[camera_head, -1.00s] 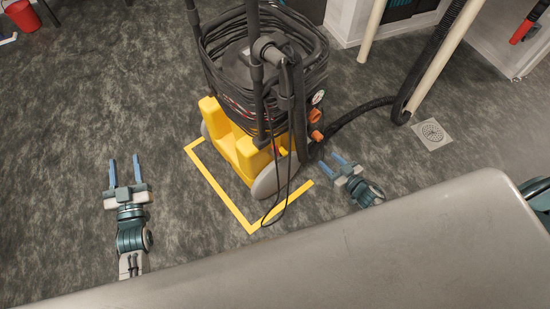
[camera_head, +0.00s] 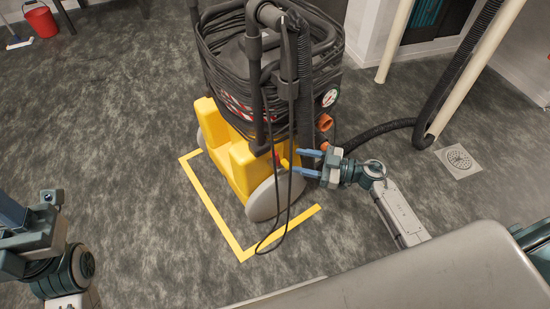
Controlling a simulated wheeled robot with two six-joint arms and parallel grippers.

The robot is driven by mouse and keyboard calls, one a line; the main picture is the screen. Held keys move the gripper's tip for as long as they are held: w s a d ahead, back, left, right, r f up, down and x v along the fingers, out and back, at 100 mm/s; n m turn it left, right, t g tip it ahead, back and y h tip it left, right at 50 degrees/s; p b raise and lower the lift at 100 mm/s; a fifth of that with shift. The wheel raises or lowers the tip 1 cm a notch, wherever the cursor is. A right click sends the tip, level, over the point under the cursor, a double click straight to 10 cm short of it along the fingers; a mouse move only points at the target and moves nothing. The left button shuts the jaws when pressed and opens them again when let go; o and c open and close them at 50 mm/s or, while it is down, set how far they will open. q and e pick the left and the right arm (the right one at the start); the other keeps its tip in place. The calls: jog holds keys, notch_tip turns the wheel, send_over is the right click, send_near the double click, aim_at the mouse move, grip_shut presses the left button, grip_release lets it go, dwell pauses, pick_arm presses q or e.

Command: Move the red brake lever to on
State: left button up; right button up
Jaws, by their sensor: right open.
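The yellow wheeled machine (camera_head: 236,165) stands on the floor, with a dark drum wrapped in black hose and cable on top. A small red part (camera_head: 283,163), which looks like the brake lever, shows low on its right side above the grey wheel (camera_head: 272,199). It is partly hidden by a dark tube and my fingers, so its position cannot be read. My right gripper (camera_head: 298,162) is open and empty, its blue fingers pointing left close to the red part; contact cannot be told. My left gripper (camera_head: 14,215) is at the left edge, its fingers partly cut off.
Yellow floor tape (camera_head: 222,228) runs around the machine's front. A black hose (camera_head: 375,130) leads right, past a floor drain (camera_head: 459,160). A red bucket (camera_head: 42,22) stands far left. A grey surface (camera_head: 440,280) fills the lower right.

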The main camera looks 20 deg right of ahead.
aim_at(279, 157)
jog(key=b+x, duration=0.1)
jog(key=x, duration=0.7)
jog(key=shift+w+a+b, duration=0.15)
jog(key=shift+b, duration=0.25)
grip_shut()
